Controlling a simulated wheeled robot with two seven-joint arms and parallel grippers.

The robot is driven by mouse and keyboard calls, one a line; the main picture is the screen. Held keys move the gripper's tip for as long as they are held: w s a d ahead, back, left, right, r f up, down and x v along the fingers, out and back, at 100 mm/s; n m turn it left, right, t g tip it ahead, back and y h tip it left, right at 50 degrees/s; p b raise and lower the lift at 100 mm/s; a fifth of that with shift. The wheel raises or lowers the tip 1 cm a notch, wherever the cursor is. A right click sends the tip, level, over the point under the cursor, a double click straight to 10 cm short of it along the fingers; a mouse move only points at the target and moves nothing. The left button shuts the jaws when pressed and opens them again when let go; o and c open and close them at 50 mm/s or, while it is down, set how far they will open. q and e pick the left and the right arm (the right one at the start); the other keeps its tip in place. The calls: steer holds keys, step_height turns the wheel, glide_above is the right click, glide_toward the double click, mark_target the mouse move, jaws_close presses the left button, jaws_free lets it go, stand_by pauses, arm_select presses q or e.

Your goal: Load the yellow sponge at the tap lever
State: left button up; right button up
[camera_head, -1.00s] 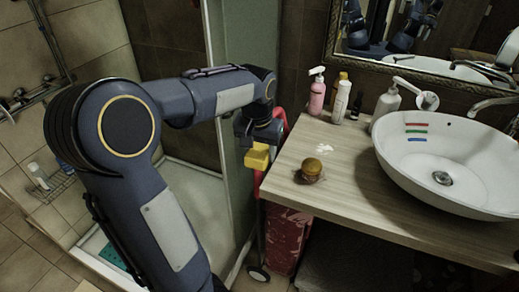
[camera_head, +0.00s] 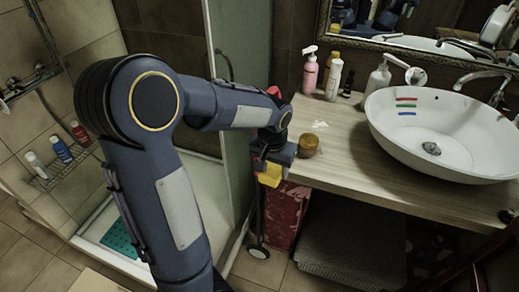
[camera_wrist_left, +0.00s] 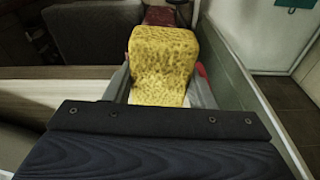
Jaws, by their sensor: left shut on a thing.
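The yellow sponge (camera_head: 270,175) is held in my left gripper (camera_head: 273,164), at the left end of the wooden counter in the head view. In the left wrist view the sponge (camera_wrist_left: 163,62) fills the space between the fingers and its porous face shows. The sponge is well to the left of the tap and basin. My right gripper is not seen.
A small amber jar (camera_head: 308,146) stands close beside my left gripper on the counter (camera_head: 350,160). A pink bottle (camera_head: 309,72), a white bottle (camera_head: 333,80) and a soap dispenser (camera_head: 379,78) stand at the back. A shower screen is on the left.

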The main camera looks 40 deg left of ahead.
arm_select(q)
steer(key=w+d+f+m, duration=0.2)
steer(key=d+f, duration=0.8)
steer(key=f, duration=0.1)
steer(key=shift+w+d+f+m, duration=0.2)
steer(key=shift+d+f+m, duration=0.05)
steer(key=shift+f+m, duration=0.1)
